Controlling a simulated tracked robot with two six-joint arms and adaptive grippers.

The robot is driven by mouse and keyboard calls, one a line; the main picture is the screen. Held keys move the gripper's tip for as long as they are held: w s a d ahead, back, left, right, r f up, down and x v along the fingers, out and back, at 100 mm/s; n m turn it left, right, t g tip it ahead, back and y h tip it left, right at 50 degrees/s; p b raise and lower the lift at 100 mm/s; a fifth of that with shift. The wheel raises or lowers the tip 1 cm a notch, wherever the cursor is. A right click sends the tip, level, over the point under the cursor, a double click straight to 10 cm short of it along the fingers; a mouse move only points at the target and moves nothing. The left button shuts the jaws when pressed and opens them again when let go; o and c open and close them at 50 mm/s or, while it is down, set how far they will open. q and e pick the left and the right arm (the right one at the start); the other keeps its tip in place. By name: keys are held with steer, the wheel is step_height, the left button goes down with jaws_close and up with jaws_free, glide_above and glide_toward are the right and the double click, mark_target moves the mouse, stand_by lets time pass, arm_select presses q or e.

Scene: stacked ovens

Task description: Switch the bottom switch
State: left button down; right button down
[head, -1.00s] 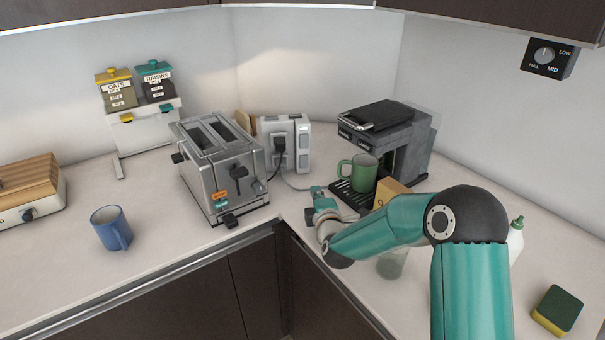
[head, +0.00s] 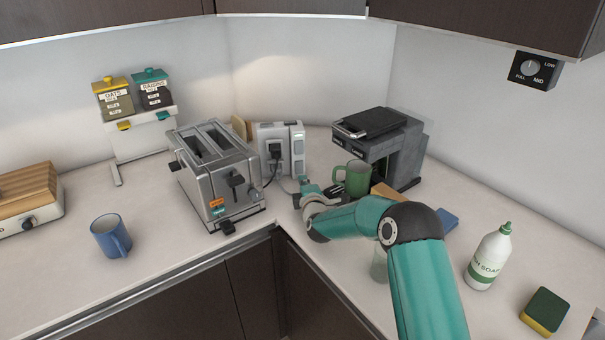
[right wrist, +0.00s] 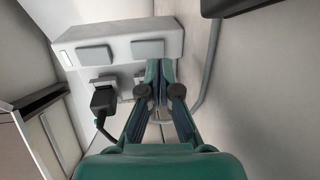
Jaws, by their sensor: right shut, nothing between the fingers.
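A white power strip (head: 266,131) stands upright in the counter corner, with a black plug (head: 275,151) in one socket. On its right side are two grey switches, the upper one (head: 298,147) and the bottom switch (head: 298,167), below a small green light. In the right wrist view the strip lies sideways, and the bottom switch (right wrist: 147,49) is the right one. My right gripper (head: 303,182) is shut and empty, close to the strip's lower end. In the right wrist view its fingertips (right wrist: 161,70) are near the bottom switch; contact cannot be told. My left gripper is out of view.
A steel toaster (head: 212,170) stands left of the strip. A green mug (head: 356,180) and a coffee machine (head: 403,150) stand to its right. A soap bottle (head: 489,258) and a sponge (head: 545,311) are at right. A blue mug (head: 110,236) is at left.

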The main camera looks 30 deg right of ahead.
mark_target(300, 172)
steer(key=shift+p+x, duration=0.5)
steer(key=shift+x, duration=1.5)
steer(key=b, duration=0.2)
steer(key=shift+w+f+b, duration=0.15)
steer(key=shift+f+b, duration=0.15)
steer(key=shift+f, duration=0.1)
steer(key=shift+r+t, duration=0.3)
steer(key=shift+r, duration=0.05)
steer(key=v, duration=1.1)
steer(key=shift+s+a+f, duration=0.1)
steer(key=shift+s+a, duration=0.1)
steer(key=shift+s, duration=0.2)
